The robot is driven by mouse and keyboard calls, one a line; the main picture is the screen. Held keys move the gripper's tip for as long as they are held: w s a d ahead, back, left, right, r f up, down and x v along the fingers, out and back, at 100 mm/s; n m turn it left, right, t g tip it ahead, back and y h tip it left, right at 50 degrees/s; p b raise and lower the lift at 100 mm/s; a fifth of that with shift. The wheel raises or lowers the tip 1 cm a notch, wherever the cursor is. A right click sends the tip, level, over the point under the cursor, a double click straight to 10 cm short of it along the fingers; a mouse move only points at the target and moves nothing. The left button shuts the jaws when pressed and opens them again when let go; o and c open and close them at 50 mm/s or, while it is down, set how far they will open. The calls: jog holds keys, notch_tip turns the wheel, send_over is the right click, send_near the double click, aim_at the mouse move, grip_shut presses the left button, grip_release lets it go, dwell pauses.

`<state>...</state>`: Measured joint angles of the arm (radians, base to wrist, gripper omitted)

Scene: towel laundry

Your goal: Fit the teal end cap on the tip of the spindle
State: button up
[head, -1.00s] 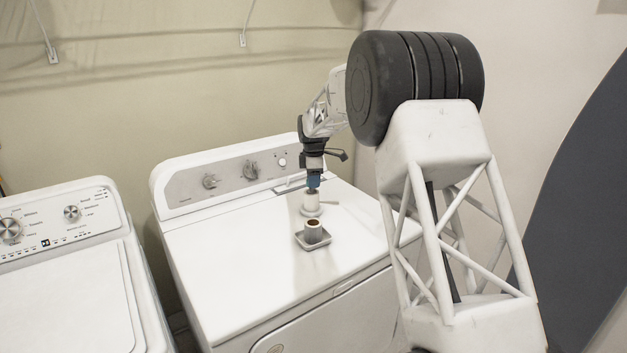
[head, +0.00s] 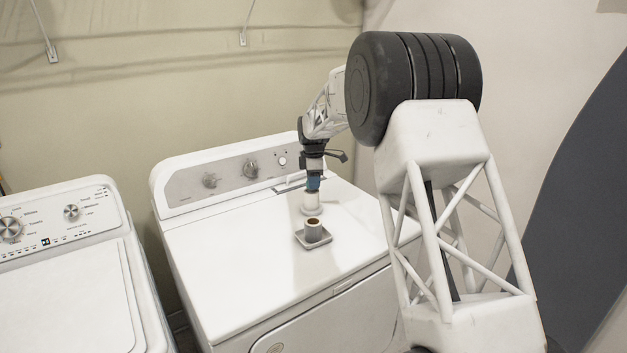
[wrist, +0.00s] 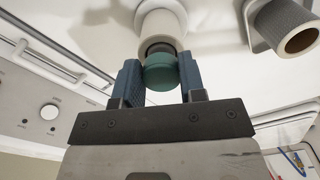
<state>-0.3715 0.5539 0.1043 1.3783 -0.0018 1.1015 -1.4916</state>
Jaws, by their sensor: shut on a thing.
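My gripper (wrist: 160,82) is shut on the teal end cap (wrist: 160,73), which sits between the two blue fingers in the wrist view. The spindle (wrist: 160,28) is a pale upright cylinder, with a dark ring at its end right against the cap. The cap lines up with the spindle tip, but I cannot tell whether it is seated on it or just in front of it. In the head view my gripper (head: 313,183) is directly above the white spindle (head: 312,201), and the cap is hidden or too small to make out.
A grey cup-like roll with a brown inside (head: 313,231) stands on a small grey tray (head: 300,241) in front of the spindle. It also shows in the wrist view (wrist: 285,24). The white machine top (head: 235,270) is clear to the left. Its control panel (head: 228,178) rises behind.

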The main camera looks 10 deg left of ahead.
jog(key=shift+f, duration=0.55)
dwell(0.8)
jog(key=o, duration=1.4)
jog(key=shift+o, duration=0.2)
jog(key=shift+r, duration=0.15)
jog(key=shift+r, duration=3.3)
jog(key=shift+d+r, duration=0.1)
